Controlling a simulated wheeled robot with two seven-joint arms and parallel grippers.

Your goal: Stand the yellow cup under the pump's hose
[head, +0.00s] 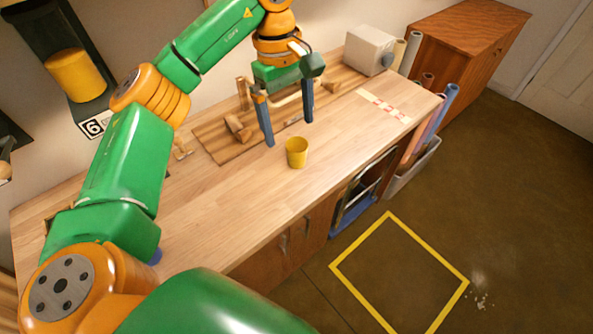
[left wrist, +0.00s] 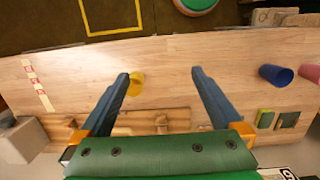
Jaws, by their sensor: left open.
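The yellow cup (head: 297,152) stands upright on the wooden table (head: 215,215), near its front edge. My left gripper (head: 288,132) is open and empty, its two blue fingers pointing down just behind the cup. In the left wrist view, the cup (left wrist: 136,84) shows close to the tip of the left-hand finger of my left gripper (left wrist: 160,73). A pale grey box with a dark round part (head: 369,50) stands at the table's far end and may be the pump. I cannot make out a hose. My right gripper is not in view.
A wooden board with wooden pieces (head: 212,142) lies behind the cup. A red-and-white strip (head: 384,106) marks the table before the grey box. A blue cup (left wrist: 275,75) and a pink cup (left wrist: 309,72) show in the left wrist view. Bare tabletop lies between cup and strip.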

